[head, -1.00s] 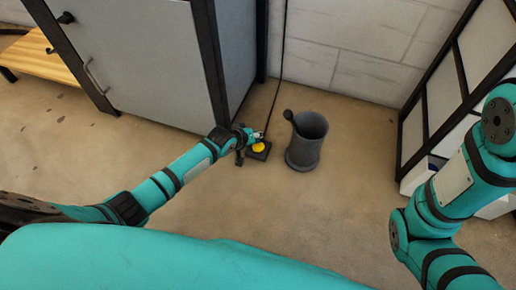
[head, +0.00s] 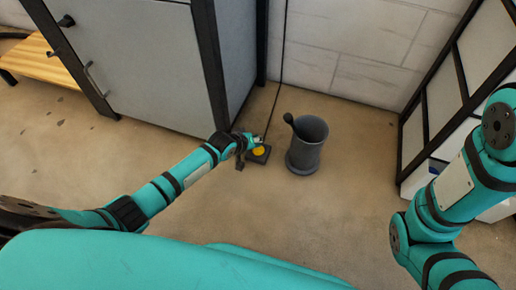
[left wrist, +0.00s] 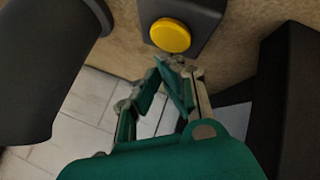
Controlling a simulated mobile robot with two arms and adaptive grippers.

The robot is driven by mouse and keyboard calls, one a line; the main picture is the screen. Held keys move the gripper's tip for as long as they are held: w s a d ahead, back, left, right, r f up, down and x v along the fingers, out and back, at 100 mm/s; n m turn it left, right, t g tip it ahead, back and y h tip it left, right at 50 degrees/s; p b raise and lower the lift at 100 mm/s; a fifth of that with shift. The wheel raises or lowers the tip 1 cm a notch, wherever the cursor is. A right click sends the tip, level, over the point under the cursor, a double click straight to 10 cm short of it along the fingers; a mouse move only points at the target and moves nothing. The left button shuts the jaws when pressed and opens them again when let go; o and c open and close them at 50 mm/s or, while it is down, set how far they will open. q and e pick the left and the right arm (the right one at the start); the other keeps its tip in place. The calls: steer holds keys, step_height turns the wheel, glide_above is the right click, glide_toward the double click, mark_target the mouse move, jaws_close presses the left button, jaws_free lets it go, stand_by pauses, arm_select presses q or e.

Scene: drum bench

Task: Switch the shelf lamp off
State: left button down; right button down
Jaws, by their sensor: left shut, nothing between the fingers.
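A small dark foot-switch box (head: 262,158) with a round yellow button (head: 259,150) sits on the floor, and a black cord runs up the wall from it. In the left wrist view the yellow button (left wrist: 170,36) is near the top, on its dark box (left wrist: 207,18). My left gripper (head: 257,141) is at the button's far edge in the head view. Its fingertips (left wrist: 175,66) are together and empty, close to the button; I cannot tell whether they touch it. The lamp is not in view. My right arm shows at the right, but its gripper does not.
A dark grey bin (head: 305,157) with a handle or tool at its rim stands right of the switch. A grey cabinet (head: 150,65) with black posts is behind left. A black-framed shelf (head: 440,95) is at right. Floor in front is clear.

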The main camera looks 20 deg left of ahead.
arm_select(q)
steer(key=shift+f, duration=0.15)
stand_by(0.4)
steer(key=shift+f, duration=0.3)
steer(key=shift+f, duration=0.5)
stand_by(0.6)
steer(key=shift+r+p, duration=0.75)
steer(key=shift+r, duration=0.25)
